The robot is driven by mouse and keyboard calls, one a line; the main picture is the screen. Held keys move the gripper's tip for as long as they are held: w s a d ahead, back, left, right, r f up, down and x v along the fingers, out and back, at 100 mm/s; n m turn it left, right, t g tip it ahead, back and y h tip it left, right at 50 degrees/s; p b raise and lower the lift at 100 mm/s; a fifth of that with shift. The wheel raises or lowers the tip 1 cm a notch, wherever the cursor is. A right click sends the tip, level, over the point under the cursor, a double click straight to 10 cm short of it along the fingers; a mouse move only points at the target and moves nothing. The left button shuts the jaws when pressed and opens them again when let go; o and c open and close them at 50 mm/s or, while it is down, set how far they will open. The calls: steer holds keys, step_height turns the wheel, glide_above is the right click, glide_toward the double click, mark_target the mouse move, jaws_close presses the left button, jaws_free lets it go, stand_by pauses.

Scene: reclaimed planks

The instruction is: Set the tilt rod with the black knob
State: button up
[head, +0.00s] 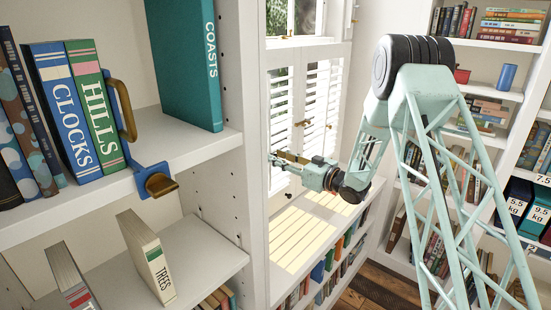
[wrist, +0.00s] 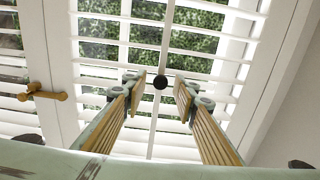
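The black knob (wrist: 160,82) sits on the thin white tilt rod (wrist: 166,42), which runs up and down in front of the white slats of the shutter (wrist: 205,45). In the wrist view my gripper (wrist: 160,92) is open, with one wooden-faced finger on each side of the knob. Gaps show between the knob and both fingers; how far the tips are from it in depth is hard to tell. In the head view my gripper (head: 276,161) is in front of the shutter (head: 318,95). I cannot make out the knob there. The slats look open, with greenery showing between them.
A brass latch (wrist: 42,93) is on the shutter frame left of my gripper. A window sill (head: 300,235) lies below my arm. A white bookshelf (head: 205,150) with books and a blue clamp (head: 153,180) stands at the left. More shelves (head: 480,100) stand at the right.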

steer(key=shift+w+a, duration=0.35)
steer(key=shift+a, duration=0.2)
steer(key=shift+c, duration=0.6)
jaws_close()
